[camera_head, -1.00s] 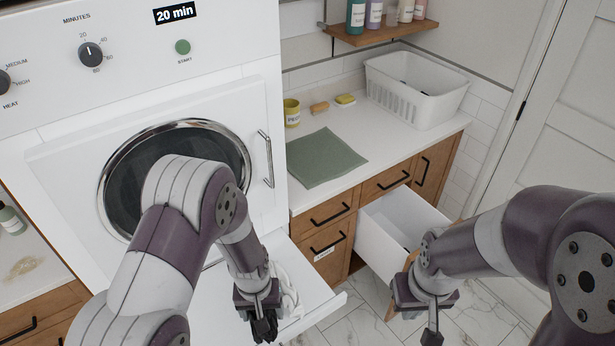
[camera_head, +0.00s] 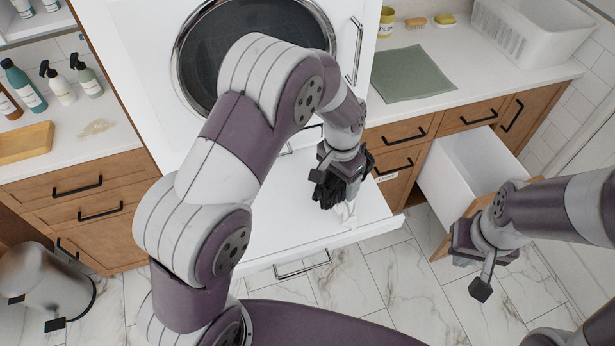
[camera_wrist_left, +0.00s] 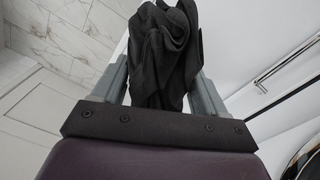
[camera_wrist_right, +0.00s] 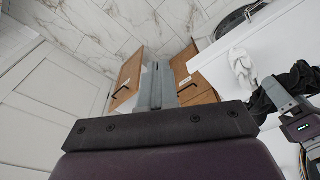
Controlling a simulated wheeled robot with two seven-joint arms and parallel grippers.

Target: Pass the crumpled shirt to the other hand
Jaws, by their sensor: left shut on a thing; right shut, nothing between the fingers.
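A crumpled black cloth, seemingly the shirt (camera_head: 330,194), hangs from my left gripper (camera_head: 338,180) above the white pull-out board (camera_head: 290,215) of the dryer. In the left wrist view the dark folds of the shirt (camera_wrist_left: 165,55) bunch between both fingers, which are shut on it. The shirt also shows at the right edge of the right wrist view (camera_wrist_right: 290,85). My right gripper (camera_head: 482,287) is shut and empty, to the right of the board and in front of the open drawer. The right wrist view shows its fingers (camera_wrist_right: 156,85) together.
A crumpled white cloth (camera_head: 346,214) lies on the board just below the shirt. An open white drawer (camera_head: 470,170) juts out at the right. A green cloth (camera_head: 408,73) and a white basket (camera_head: 530,40) are on the counter. A metal bin (camera_head: 45,280) stands at lower left.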

